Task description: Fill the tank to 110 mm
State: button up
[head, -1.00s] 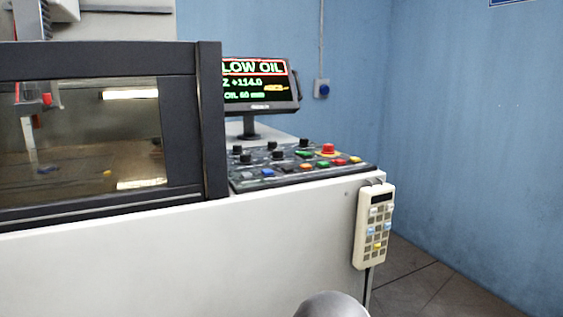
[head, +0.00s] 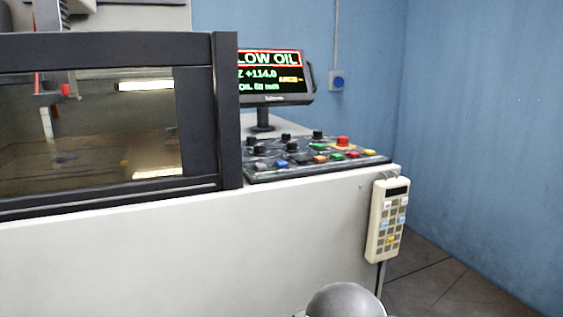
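The tank (head: 90,125) is behind a dark-framed window at the left, with brownish fluid or floor low inside it. A white and red electrode head (head: 47,115) hangs inside. The monitor (head: 272,78) reads "LOW OIL", "Z +114.0" and an oil line that looks like 60 mm, though it is blurred. The control panel (head: 310,157) below it carries black knobs and coloured buttons, with a red mushroom button (head: 342,141) at the back right. My gripper is not in view; a rounded grey part of mine shows at the bottom.
A handheld pendant (head: 387,220) with a keypad hangs on the right end of the white machine body (head: 180,250), its cable running down. The tiled floor (head: 435,285) at the right is clear.

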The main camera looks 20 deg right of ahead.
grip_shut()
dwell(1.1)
